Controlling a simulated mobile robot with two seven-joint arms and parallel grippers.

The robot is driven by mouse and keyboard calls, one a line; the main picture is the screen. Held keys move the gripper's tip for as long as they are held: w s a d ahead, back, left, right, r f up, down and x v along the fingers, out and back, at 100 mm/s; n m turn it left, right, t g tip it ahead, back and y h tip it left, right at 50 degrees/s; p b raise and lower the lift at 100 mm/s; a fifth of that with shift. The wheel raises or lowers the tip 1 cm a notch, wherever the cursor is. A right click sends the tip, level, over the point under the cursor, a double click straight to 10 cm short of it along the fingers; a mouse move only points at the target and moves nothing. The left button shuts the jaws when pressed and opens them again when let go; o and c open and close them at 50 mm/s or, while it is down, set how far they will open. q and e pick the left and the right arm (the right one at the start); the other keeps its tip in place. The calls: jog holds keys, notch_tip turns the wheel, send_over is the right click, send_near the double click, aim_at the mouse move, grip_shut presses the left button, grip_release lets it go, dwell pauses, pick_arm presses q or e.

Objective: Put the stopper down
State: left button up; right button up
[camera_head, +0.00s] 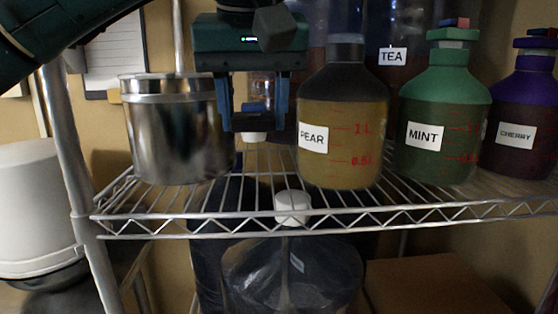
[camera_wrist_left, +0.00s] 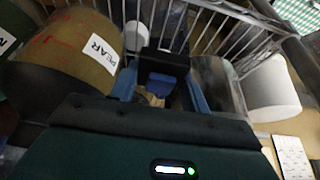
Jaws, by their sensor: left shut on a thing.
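My left gripper (camera_head: 252,118) hangs over the wire shelf between the steel pot and the pear bottle, pointing down. Its fingers are shut on a dark stopper (camera_head: 246,122) with a blue part on top. In the left wrist view the stopper (camera_wrist_left: 165,85) sits between the blue fingers (camera_wrist_left: 160,92). Something pale shows just under it in the head view; I cannot tell if it belongs to the stopper. The pear bottle (camera_head: 342,115) stands upright on the shelf, its dark neck bare on top. My right gripper is not in view.
The steel pot (camera_head: 172,128) stands left of the gripper. The mint bottle (camera_head: 440,105) and cherry bottle (camera_head: 522,110), both topped, stand at the right. The wire shelf (camera_head: 250,180) has bare room between pot and pear bottle. A white-capped clear jug (camera_head: 292,270) is below.

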aim_at(254, 116)
pick_arm(q)
notch_tip(254, 116, down, 3)
jog(key=shift+w+f, duration=0.1)
notch_tip(254, 116, down, 4)
jog(key=shift+r, duration=0.1)
jog(key=shift+f, duration=0.25)
jog(key=shift+f, duration=0.15)
jog(key=o, duration=1)
